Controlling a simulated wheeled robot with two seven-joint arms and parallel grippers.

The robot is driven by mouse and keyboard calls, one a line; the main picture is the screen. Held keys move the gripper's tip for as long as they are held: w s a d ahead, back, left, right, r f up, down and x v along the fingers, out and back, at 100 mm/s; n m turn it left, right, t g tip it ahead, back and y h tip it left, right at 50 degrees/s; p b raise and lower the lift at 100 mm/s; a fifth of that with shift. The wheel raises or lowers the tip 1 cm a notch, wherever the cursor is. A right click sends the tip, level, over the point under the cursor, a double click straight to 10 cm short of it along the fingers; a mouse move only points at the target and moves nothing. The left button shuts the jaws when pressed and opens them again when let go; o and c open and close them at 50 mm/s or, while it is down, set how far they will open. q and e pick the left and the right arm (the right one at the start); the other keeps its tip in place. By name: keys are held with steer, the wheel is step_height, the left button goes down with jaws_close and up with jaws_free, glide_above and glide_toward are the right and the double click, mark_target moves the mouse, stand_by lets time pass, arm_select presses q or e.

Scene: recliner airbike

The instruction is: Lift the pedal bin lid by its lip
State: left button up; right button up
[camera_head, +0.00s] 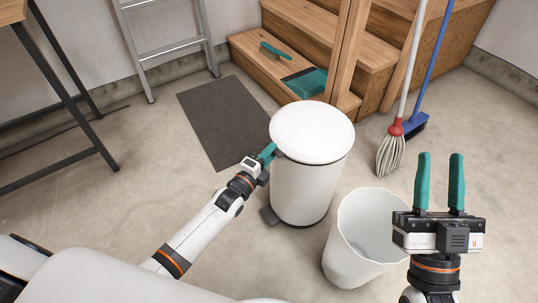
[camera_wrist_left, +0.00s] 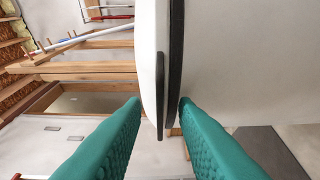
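The white pedal bin (camera_head: 303,190) stands upright on the floor with its rounded lid (camera_head: 312,130) down on top. Its dark pedal (camera_head: 269,215) is at the foot. My left gripper (camera_head: 271,152) is at the left edge of the lid. In the left wrist view my left gripper (camera_wrist_left: 160,103) has its teal fingers apart, one on each side of the lid edge (camera_wrist_left: 150,60). A dark lip (camera_wrist_left: 160,95) shows between the fingertips; whether they touch it I cannot tell. My right gripper (camera_head: 439,158) is open and empty, fingers pointing up, at the right.
An open white bin (camera_head: 345,255) stands just in front of the pedal bin. Wooden steps (camera_head: 310,45) hold a teal brush (camera_head: 275,50) and dustpan (camera_head: 306,82). A mop (camera_head: 391,150) and blue broom (camera_head: 415,125) stand behind right. A dark mat (camera_head: 222,115) lies left.

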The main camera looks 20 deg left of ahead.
arm_select(q)
steer(key=shift+c, duration=0.4)
jaws_close()
stand_by(1.1)
